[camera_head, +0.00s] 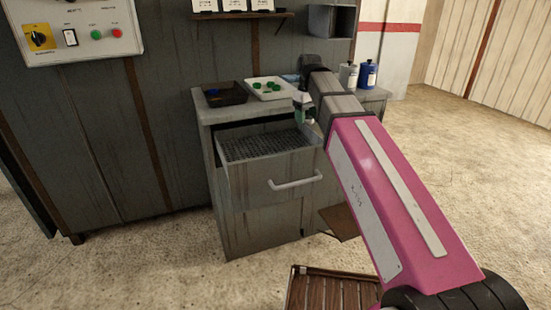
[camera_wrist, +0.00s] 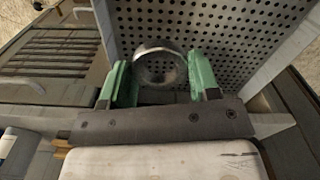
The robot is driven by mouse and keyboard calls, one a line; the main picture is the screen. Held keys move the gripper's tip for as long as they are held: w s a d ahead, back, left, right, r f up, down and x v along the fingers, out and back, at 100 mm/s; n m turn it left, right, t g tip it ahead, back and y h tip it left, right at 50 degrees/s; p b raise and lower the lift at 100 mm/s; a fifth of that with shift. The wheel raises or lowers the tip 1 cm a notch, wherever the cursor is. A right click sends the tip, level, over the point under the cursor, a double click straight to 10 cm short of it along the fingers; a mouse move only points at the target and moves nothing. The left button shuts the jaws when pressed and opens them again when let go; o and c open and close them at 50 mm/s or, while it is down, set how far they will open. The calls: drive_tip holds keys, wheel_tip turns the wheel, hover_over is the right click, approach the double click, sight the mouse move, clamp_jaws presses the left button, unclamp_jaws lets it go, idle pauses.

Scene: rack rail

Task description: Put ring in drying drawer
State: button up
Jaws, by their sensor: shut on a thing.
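The drying drawer (camera_head: 255,188) is pulled open from the grey cabinet, with a pale bar handle and a dark perforated floor. In the wrist view its perforated floor (camera_wrist: 225,32) fills the upper part. My gripper (camera_head: 303,115) is above the right side of the drawer in the head view. In the wrist view my gripper (camera_wrist: 160,80) has green fingers shut on a metal ring (camera_wrist: 160,50), with the perforated floor behind it. The height of the ring above the floor is unclear. I cannot make out the ring in the head view.
On the cabinet top stand a dark tray (camera_head: 237,99) with a blue piece and a white tray (camera_head: 288,95) with green pieces. A grey bottle (camera_head: 348,76) and a blue bottle (camera_head: 368,75) stand at right. A brown slatted surface (camera_head: 330,290) is in front.

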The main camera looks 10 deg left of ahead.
drive_tip(key=s+a+f+n, duration=0.2)
drive_tip(key=s+a+n, duration=0.25)
drive_tip(key=a, duration=0.45)
drive_tip(key=s+a+f+n, duration=0.2)
drive_tip(key=s+a+n, duration=0.3)
drive_tip(key=a, duration=0.5)
drive_tip(key=n, duration=0.1)
approach(275, 151)
drive_tip(key=s+f, duration=0.2)
drive_tip(key=s, duration=0.1)
drive_tip(key=s+f, duration=0.1)
drive_tip(key=shift+s+d, duration=0.25)
drive_tip(key=shift+d, duration=0.05)
drive_tip(key=shift+f, duration=2.1)
drive_tip(key=shift+f, duration=0.15)
drive_tip(key=o, duration=0.9)
drive_tip(key=shift+o, duration=0.2)
wheel_tip(275, 151, up, 12)
drive_tip(key=shift+r, duration=0.2)
